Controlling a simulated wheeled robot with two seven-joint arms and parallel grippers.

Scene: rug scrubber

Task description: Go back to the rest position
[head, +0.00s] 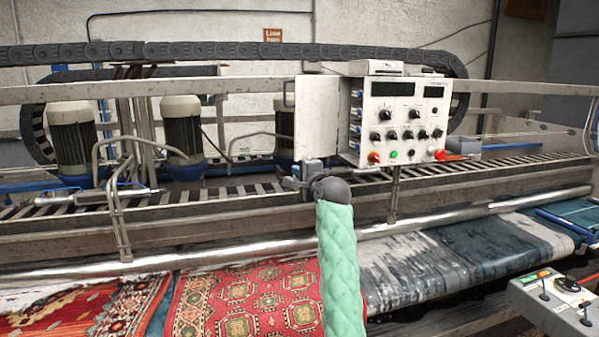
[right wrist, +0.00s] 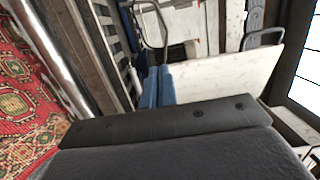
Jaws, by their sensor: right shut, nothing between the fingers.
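My right arm, in a green padded sleeve, reaches up the middle of the head view. Its gripper (head: 292,183) is just below the open white door (head: 309,125) of the control box (head: 400,115). In the right wrist view the two blue fingers (right wrist: 158,84) lie together with nothing between them. The white door panel (right wrist: 225,76) is right beside them there; I cannot tell whether they touch it. My left gripper is in neither view.
A metal rail and slatted conveyor (head: 240,192) run across behind the gripper. A red patterned rug (head: 250,298) and a wet grey rug (head: 430,270) lie below. A small control panel (head: 560,300) with levers stands at lower right. Several motors stand at the back left.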

